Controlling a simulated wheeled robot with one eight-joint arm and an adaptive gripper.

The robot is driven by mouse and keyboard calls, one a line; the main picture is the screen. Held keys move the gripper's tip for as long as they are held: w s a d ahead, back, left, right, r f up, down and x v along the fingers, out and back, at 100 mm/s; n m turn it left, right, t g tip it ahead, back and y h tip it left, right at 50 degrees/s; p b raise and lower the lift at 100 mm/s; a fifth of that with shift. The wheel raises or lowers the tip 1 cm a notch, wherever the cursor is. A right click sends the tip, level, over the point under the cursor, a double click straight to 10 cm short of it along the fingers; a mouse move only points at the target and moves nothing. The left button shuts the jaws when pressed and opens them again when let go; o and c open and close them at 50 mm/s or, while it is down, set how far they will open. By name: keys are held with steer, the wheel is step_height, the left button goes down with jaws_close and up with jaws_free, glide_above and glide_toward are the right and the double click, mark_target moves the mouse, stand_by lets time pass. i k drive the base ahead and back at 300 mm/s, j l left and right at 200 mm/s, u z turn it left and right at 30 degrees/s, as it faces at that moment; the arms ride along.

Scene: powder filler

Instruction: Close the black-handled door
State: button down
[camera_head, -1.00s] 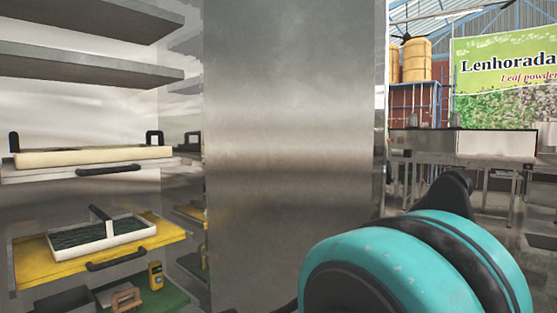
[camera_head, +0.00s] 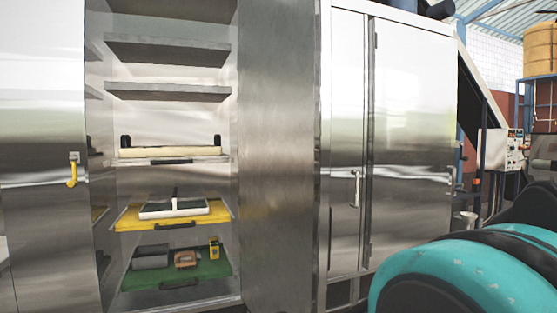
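A tall steel cabinet stands open, showing its shelves (camera_head: 165,92). A plain steel panel (camera_head: 280,150) stands at the right of the opening and looks like an open door with its inner face towards me. No black door handle shows on it; its far side is hidden. The closed door at left (camera_head: 40,110) has a yellow handle (camera_head: 72,170). A closed door at right (camera_head: 345,120) has a pale metal handle (camera_head: 357,188). My teal and black arm is at the lower right; my gripper is out of view.
The shelves hold a cream tray (camera_head: 170,151), a yellow board (camera_head: 128,217) with a white-framed tray (camera_head: 172,208), and a green board (camera_head: 215,268) with small tools. A yellow barrel (camera_head: 540,48) and machinery stand at far right. The floor is hardly visible.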

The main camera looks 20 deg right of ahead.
mark_target(284, 54)
steer(key=l+u, duration=0.15)
steer(key=l, duration=0.4)
steer(key=l+u, duration=0.2)
steer(key=l, duration=0.35)
steer(key=k+l+u, duration=0.15)
steer(key=l, duration=0.4)
steer(key=l+u, duration=0.15)
steer(key=l, duration=0.4)
steer(key=i+l+u, duration=0.1)
steer(key=l, duration=0.25)
steer(key=i+l, duration=0.15)
steer(key=l, duration=0.2)
steer(key=i+l+u, duration=0.15)
steer(key=l, duration=0.55)
steer(key=i+u, duration=0.05)
steer(key=i, duration=0.05)
